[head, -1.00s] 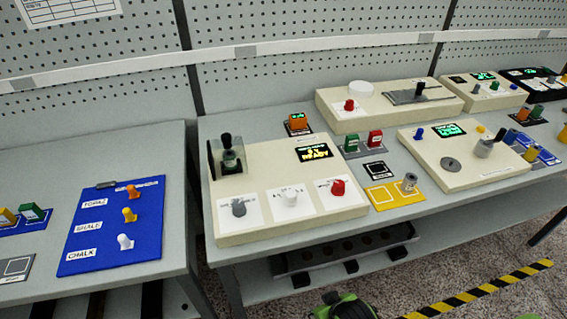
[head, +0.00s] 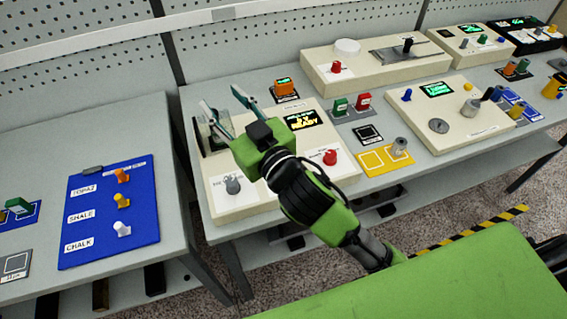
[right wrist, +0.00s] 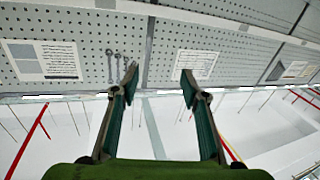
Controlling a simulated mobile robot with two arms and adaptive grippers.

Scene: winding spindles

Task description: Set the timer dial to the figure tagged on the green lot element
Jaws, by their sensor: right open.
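My right gripper (head: 221,98) is open and empty, raised over the left cream panel (head: 235,208). In the right wrist view its spread fingers (right wrist: 158,73) point toward the pegboard. The arm hides the panel's middle knob. A grey knob (head: 232,185) and a red knob (head: 330,157) show on either side. A round grey dial (head: 438,126) lies on the right cream panel (head: 470,138). I cannot tell which is the timer dial. A green block (head: 340,105) stands beside a red one, and another green block (head: 18,206) is at far left. Their tags are unreadable. My left gripper is not in view.
A blue board (head: 92,195) labelled TOPAZ, SHALE and CHALK lies on the left bench. A back panel (head: 355,75) and the pegboard stand behind. A floor gap separates the benches.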

